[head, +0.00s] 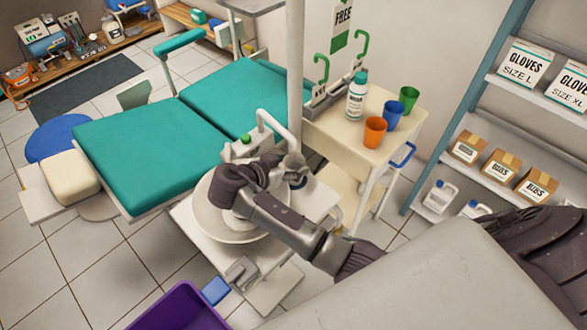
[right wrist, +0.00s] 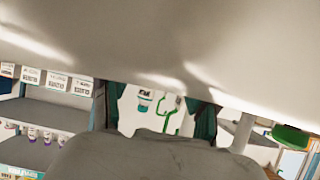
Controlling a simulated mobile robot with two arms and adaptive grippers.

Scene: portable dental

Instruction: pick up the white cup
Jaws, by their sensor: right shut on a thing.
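My right gripper (head: 291,174) is shut at the far rim of the round white basin, beside the white curved spout (head: 275,120). A small pale, cup-like thing, the white cup (head: 294,161), shows at its fingers. The fingers and my wrist hide part of it, so its tilt and exact contact are unclear. In the right wrist view a broad pale surface fills the top, too close to make out, and a grey shape covers the bottom middle. My left gripper is not in view.
The white basin (head: 232,235) lies under my right arm. A cream cart (head: 335,137) behind holds orange (head: 374,132), green (head: 408,98) and blue (head: 392,115) cups and a white bottle (head: 356,97). The teal chair (head: 140,155) is left, a purple bin (head: 178,308) in front.

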